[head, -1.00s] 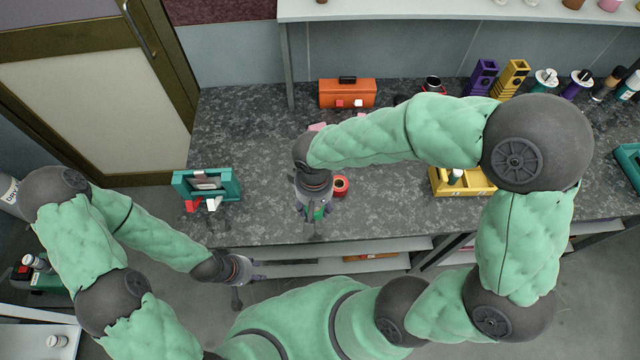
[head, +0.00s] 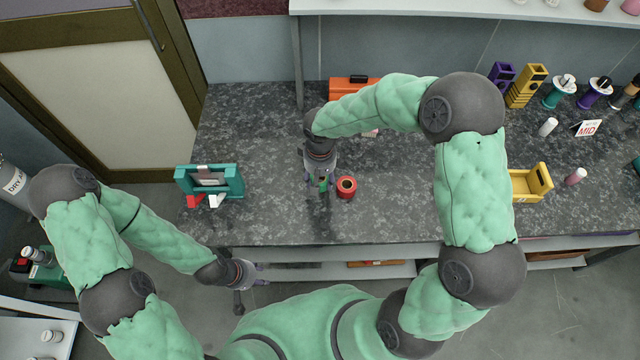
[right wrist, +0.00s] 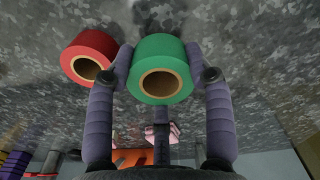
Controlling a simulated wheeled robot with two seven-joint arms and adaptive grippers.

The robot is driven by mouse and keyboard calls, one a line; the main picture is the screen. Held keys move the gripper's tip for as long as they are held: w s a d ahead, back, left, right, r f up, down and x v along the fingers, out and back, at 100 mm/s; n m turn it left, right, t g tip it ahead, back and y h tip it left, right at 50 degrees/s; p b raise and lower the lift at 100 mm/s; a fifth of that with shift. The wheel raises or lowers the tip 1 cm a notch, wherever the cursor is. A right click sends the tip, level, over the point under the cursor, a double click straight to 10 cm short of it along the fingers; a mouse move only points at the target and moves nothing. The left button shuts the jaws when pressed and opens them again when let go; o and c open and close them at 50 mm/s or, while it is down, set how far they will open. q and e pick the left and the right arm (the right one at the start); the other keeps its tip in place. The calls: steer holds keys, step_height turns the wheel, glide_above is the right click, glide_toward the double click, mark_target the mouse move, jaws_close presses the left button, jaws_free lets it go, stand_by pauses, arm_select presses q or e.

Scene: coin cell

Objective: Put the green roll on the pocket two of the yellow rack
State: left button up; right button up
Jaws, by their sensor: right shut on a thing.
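The green roll (right wrist: 160,72) is between the two fingers of my right gripper (right wrist: 160,80), which is shut on it. In the head view my right gripper (head: 322,184) points down over the counter, and only a sliver of the green roll shows. I cannot tell whether the roll touches the counter. A yellow open-topped holder (head: 530,184) stands at the right, partly hidden by my right arm. A taller yellow block with slots (head: 526,86) stands at the back right. I cannot tell which is the rack. My left gripper (head: 262,275) is open and empty before the counter's front edge.
A red roll (head: 346,187) stands close beside the right gripper; it also shows in the right wrist view (right wrist: 88,56). An orange box (head: 350,88) is behind the right arm. A teal stand (head: 210,183) is at left. Bottles and a MID sign (head: 587,128) are at right.

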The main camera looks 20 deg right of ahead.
steer(key=shift+f+b, duration=0.5)
steer(key=shift+f, duration=0.95)
steer(key=shift+f, duration=0.2)
steer(key=o, duration=1.3)
steer(key=shift+c, duration=0.2)
steer(key=shift+r, duration=0.15)
